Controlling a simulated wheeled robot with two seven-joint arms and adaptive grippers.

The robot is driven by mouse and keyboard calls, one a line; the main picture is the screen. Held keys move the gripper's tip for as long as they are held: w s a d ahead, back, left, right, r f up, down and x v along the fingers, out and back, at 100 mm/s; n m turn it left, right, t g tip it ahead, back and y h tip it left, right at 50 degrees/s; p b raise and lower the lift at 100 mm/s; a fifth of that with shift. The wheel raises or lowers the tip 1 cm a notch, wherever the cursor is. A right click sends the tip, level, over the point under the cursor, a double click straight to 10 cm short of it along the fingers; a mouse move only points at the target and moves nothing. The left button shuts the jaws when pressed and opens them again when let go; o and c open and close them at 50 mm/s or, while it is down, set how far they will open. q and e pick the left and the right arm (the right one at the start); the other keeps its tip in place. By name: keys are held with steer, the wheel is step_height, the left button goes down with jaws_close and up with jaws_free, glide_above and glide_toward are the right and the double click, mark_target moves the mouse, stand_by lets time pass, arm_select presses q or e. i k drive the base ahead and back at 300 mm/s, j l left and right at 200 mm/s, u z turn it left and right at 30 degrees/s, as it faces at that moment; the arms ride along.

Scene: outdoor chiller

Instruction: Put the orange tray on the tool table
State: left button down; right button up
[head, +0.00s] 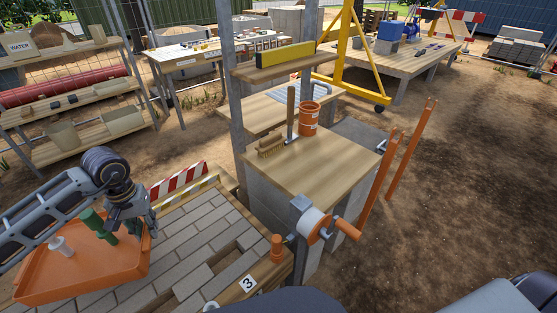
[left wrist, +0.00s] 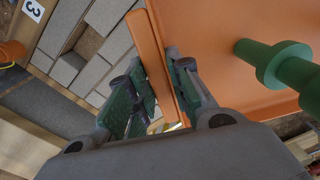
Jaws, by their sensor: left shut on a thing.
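The orange tray (head: 85,270) is at the lower left in the head view, over the grey paver surface. A green handled piece (head: 97,222) and a small white cup-like piece (head: 60,246) are on it. My left gripper (head: 138,226) is at the tray's right edge. In the left wrist view, the fingers of my left gripper (left wrist: 155,95) are shut on the rim of the orange tray (left wrist: 225,25), with the green piece (left wrist: 280,65) beyond. Two tables bear small items, one at the back left (head: 178,52) and one at the back right (head: 405,58); I cannot tell which is the tool table. My right gripper is not seen.
A wooden-topped block stand (head: 325,165) with a brush (head: 271,146) and orange cup (head: 309,118) stands in the middle, beside a metal post (head: 236,100). A crank reel (head: 313,225) sticks out in front. Shelves (head: 95,92) stand at left. Bare ground (head: 460,170) lies open at right.

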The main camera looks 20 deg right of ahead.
mark_target(326, 164)
steer(key=l+z, duration=0.1)
steer(key=z, duration=0.35)
steer(key=l+z, duration=0.1)
steer(key=z, duration=0.3)
